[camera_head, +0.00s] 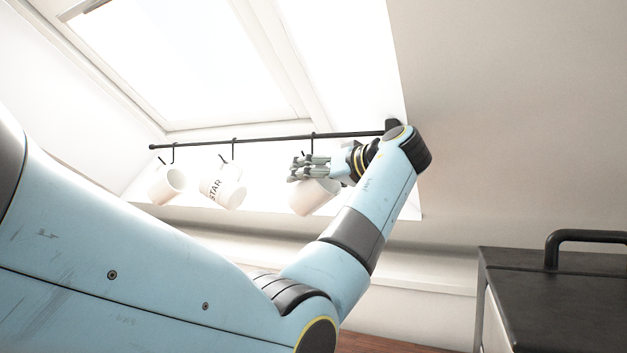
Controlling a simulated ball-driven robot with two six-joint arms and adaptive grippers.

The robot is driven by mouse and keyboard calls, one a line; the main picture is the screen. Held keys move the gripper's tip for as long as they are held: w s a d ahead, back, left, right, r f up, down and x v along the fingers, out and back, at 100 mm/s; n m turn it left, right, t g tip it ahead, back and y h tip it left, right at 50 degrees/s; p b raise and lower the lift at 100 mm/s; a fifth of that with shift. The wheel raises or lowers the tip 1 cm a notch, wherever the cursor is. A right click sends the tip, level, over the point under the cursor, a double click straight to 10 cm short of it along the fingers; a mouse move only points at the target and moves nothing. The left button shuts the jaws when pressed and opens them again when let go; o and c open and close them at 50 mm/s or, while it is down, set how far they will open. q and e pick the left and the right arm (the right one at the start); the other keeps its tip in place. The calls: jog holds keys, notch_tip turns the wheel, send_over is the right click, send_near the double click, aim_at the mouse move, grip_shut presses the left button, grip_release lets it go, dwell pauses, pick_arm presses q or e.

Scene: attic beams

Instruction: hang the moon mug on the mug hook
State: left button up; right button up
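A white mug (312,197) is tilted below the right-hand hook (312,143) of a black rail. Any moon mark on it is out of sight. My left gripper (298,168) is at the top of this mug, and its fingers cover the upper part and any handle there. I cannot tell whether the fingers are closed on the mug or whether its handle is around the hook. My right gripper is not in view.
The black rail (270,138) runs below a bright skylight (190,65). A plain white mug (166,186) and a mug lettered STAR (223,191) hang to the left. A black-topped case or cabinet with a handle (585,236) stands at the lower right.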

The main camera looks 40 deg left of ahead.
pick_arm(q)
jog(key=o, duration=0.3)
jog(key=shift+d, duration=0.1)
jog(key=v, duration=1.2)
jog(key=shift+r, duration=0.1)
